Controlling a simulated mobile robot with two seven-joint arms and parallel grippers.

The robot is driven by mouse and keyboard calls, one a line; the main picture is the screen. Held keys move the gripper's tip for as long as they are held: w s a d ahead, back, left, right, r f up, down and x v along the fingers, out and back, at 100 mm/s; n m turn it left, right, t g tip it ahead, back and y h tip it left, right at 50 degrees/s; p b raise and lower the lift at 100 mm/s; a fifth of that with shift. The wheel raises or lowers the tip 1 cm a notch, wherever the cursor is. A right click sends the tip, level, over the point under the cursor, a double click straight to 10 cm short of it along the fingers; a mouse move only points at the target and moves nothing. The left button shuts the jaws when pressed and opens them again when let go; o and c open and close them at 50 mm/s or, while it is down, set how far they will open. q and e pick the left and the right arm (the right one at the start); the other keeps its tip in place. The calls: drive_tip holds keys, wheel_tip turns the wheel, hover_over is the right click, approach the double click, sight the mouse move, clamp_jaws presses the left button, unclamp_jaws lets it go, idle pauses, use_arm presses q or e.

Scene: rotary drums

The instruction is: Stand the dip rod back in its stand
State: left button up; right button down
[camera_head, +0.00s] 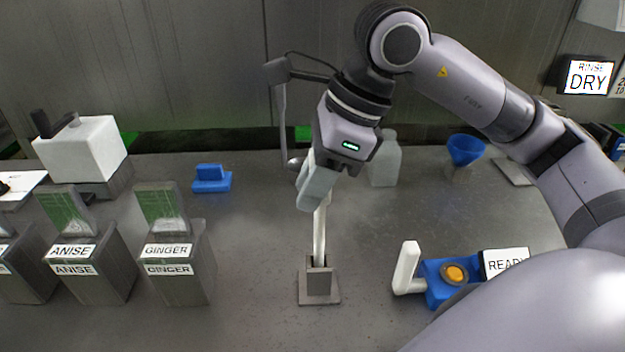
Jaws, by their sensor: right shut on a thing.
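My right gripper (316,190) comes down from the top right and is shut on the pale dip rod (320,232), near its upper part. The rod is close to upright. Its lower end meets the small grey stand (319,283) on the table; I cannot tell whether it is inside the socket or just behind the front wall. The gripper's fingers hide the rod's upper end. My left gripper is not in view.
The ginger bin (180,270) and anise bin (92,270) stand left. A blue button box (433,290) with a white handle (405,268) is at right. A blue block (212,182), a bottle (385,165) and a blue funnel (465,150) stand farther back. Table around the stand is clear.

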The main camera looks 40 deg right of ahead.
drive_tip(key=shift+f, duration=0.15)
drive_tip(key=c, duration=0.9)
unclamp_jaws()
drive_tip(key=shift+d+r, duration=0.1)
drive_tip(key=shift+r, duration=0.35)
drive_tip(key=v, duration=1.1)
drive_tip(key=shift+s+d+r, duration=0.1)
drive_tip(key=shift+s+r, duration=0.05)
drive_tip(key=shift+r, duration=0.05)
